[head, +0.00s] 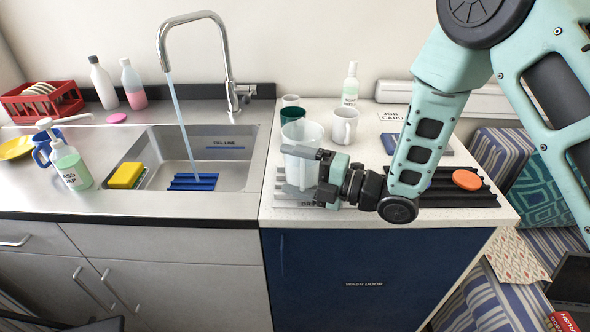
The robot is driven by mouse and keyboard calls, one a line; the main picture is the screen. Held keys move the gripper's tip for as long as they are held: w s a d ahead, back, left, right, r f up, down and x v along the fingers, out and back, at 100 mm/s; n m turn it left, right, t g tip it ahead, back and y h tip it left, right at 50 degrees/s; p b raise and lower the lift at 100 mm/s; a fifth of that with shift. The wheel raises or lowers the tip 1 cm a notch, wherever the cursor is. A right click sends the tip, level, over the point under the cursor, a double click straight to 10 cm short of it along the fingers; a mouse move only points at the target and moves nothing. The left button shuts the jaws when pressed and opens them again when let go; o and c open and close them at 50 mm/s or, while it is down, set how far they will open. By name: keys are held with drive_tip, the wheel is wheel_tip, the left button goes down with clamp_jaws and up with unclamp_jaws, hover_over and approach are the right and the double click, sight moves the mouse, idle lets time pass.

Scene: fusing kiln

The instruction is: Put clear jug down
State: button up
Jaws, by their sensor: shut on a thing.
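The clear jug (302,138) is a translucent, pale, tall vessel. It stands upright in the head view, at the left front of the white counter to the right of the sink. My gripper (312,172) reaches in from the right and is shut on the clear jug, with its fingers around the jug's middle. The gripper hides part of the jug's side. A grey ribbed mat (292,200) labelled with partly hidden letters lies under and beside the jug. Whether the jug's base touches the mat I cannot tell.
A white mug (344,127), a green cup (292,115) and a bottle (350,85) stand behind the jug. Water runs from the tap (226,60) into the sink (236,165) at left.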

drive_tip(key=shift+f, duration=0.1)
drive_tip(key=o, duration=1.1)
drive_tip(key=b+v, duration=0.3)
drive_tip(key=v, duration=0.8)
drive_tip(key=shift+b, duration=0.35)
drive_tip(key=shift+s+d, duration=0.2)
drive_tip(key=shift+d, duration=0.25)
